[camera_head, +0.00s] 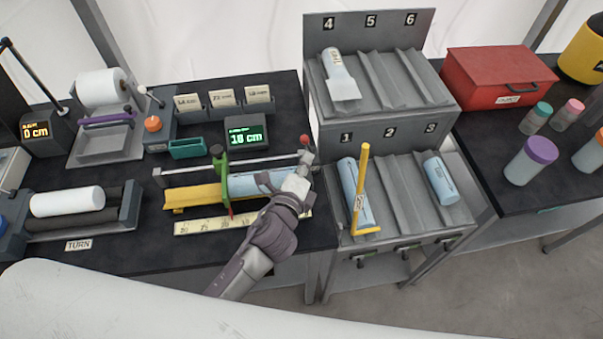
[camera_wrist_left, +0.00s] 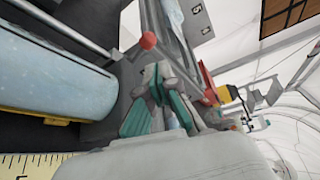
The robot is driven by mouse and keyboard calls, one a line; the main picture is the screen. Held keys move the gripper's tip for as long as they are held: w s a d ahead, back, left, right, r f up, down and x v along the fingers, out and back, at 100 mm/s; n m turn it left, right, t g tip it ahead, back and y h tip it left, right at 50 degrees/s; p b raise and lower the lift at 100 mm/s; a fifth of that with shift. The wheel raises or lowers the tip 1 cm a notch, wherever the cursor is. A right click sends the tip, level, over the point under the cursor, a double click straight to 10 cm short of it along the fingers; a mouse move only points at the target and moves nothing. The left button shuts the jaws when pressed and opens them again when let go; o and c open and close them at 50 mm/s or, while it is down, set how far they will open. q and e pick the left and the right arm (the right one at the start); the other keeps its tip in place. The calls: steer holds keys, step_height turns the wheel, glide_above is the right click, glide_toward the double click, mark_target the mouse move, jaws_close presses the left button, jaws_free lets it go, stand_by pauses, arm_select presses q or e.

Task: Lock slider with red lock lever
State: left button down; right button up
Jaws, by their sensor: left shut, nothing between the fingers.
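The green slider (camera_head: 225,178) stands on the measuring rail above the yellow trough (camera_head: 192,197), with a small red pointer at its foot. The red lock lever's ball knob (camera_head: 304,140) is at the rail's right end; a red ball also shows in the left wrist view (camera_wrist_left: 148,40). A light blue cylinder (camera_head: 258,183) lies in the trough, right of the slider. My left gripper (camera_head: 299,180) is shut and empty at the cylinder's right end, below the red knob and apart from it. Its closed fingers show in the wrist view (camera_wrist_left: 158,95). My right gripper is not in view.
A yellow ruler (camera_head: 240,222) lies in front of the trough. A display (camera_head: 246,133) reading 18 cm stands behind the rail.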

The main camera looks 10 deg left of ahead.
arm_select(q)
steer(key=v, duration=0.5)
steer(key=shift+s, duration=0.3)
